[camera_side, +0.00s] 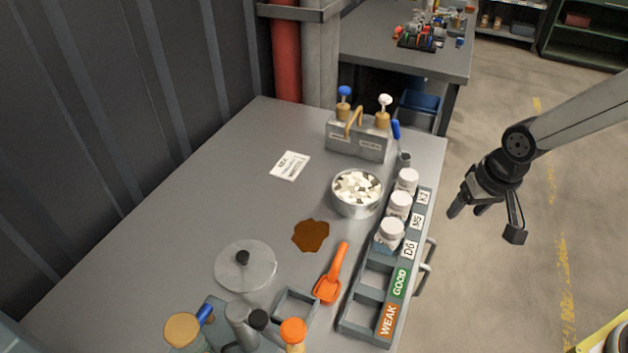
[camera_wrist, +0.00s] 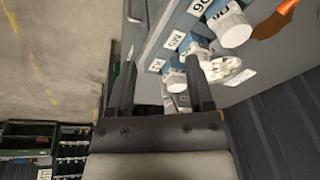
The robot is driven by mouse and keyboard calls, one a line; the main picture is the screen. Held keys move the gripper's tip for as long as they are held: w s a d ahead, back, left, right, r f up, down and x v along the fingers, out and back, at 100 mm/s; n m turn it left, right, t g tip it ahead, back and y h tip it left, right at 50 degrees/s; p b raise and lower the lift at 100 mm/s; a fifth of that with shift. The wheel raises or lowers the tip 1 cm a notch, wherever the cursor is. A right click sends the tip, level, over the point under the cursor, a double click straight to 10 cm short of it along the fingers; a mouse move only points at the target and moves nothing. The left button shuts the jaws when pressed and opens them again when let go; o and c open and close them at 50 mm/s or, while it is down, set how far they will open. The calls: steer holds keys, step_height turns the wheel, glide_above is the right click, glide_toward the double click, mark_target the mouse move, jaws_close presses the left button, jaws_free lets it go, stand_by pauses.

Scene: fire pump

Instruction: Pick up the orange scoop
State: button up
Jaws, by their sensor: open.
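The orange scoop (camera_side: 331,279) lies on the grey table, left of the labelled bottle rack, its handle pointing up and slightly right in the side view. My gripper (camera_side: 485,221) is open and empty, out past the table's right edge, right of the rack and apart from the scoop. In the wrist view my gripper's two fingers (camera_wrist: 160,75) are spread apart, with nothing between them held. In the wrist view, an orange piece (camera_wrist: 288,6) at the top right corner may be part of the scoop.
The rack (camera_side: 377,277) holds white bottles (camera_side: 391,233) and has empty WEAK and GOOD compartments. A bowl of white pieces (camera_side: 357,188), a brown spill (camera_side: 311,235), a clear lid (camera_side: 246,267) and a small square tray (camera_side: 295,306) lie around the scoop. An orange-capped bottle (camera_side: 293,333) stands nearby.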

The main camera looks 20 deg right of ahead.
mark_target(339, 258)
steer(key=w+a+m, duration=0.1)
steer(key=a, duration=0.2)
steer(key=w+a+f+m, duration=0.1)
steer(key=w+a, duration=0.1)
steer(key=a, duration=0.2)
steer(key=w+a+f+m, duration=0.1)
steer(key=a, duration=0.3)
steer(key=shift+w+a+f+g+y, duration=0.1)
steer(key=shift+w+f+g+y, duration=0.05)
steer(key=shift+w+g+y, duration=0.15)
steer(key=shift+w+a+f+m, duration=0.15)
steer(key=shift+a+f+m, duration=0.6)
steer(key=shift+a, duration=0.9)
steer(key=shift+w+a+f+m, duration=0.15)
steer(key=shift+a+f+m, duration=0.15)
steer(key=shift+a+f, duration=1.05)
steer(key=shift+w+a+f+m, duration=0.15)
steer(key=shift+a+f+m, duration=0.4)
steer(key=shift+a, duration=1.45)
steer(key=shift+x, duration=2.6)
jaws_close()
